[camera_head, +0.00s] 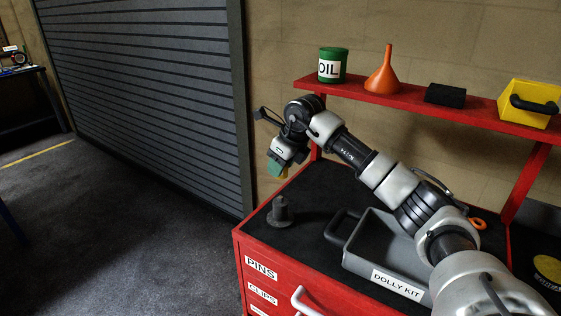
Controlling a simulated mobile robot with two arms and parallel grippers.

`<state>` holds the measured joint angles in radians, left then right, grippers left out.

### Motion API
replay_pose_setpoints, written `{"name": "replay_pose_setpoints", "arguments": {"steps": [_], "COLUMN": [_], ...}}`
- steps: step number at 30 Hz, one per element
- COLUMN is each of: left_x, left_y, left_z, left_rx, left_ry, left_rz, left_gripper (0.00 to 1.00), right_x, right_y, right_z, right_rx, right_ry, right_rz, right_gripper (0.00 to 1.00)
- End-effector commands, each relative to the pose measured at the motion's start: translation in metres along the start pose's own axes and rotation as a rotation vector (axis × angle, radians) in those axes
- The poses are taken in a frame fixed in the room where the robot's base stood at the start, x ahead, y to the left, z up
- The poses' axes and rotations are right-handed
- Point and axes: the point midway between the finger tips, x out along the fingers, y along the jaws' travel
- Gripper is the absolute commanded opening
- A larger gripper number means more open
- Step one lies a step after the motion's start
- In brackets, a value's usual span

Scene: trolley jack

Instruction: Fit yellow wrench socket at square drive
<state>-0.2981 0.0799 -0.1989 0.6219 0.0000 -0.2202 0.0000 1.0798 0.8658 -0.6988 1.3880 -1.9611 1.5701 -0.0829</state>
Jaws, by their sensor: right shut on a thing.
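My right arm reaches across from the lower right. My right gripper (278,166) hangs pointing down at the left end of the red cart, above its dark top. It is shut on a small yellow thing (284,173), of which only a sliver shows beside the green fingertip; it looks like the yellow wrench socket. A dark grey upright post on a wide round base (280,212) stands on the cart top below the gripper, apart from it. It may carry the square drive, but I cannot make out its top. My left gripper is out of view.
A grey tray labelled DOLLY KIT (372,262) sits on the red cart (243,270) under my forearm. A red shelf (400,97) behind holds a green oil can (333,66), orange funnel (383,76), black block (445,95) and yellow box (522,98).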

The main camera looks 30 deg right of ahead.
Motion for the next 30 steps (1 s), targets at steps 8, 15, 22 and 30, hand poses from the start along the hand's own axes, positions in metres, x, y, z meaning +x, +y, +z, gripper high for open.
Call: {"name": "replay_pose_setpoints", "arguments": {"steps": [8, 15, 22, 30], "left_x": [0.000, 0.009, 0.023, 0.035], "left_y": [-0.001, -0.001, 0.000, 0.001], "left_z": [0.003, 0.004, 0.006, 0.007], "left_rx": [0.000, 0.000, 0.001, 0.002], "left_ry": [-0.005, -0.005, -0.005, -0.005], "left_rz": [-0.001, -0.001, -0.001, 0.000], "left_gripper": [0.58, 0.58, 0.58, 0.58], "right_x": [0.000, 0.013, 0.034, 0.051], "right_y": [0.000, 0.000, 0.000, 0.000], "right_z": [0.000, -0.006, -0.014, -0.021], "right_rx": [-0.002, -0.003, -0.003, -0.003], "right_ry": [-0.009, -0.008, -0.008, -0.009], "right_rz": [-0.001, 0.000, 0.001, 0.001], "right_gripper": [0.10, 0.10, 0.10, 0.10]}}
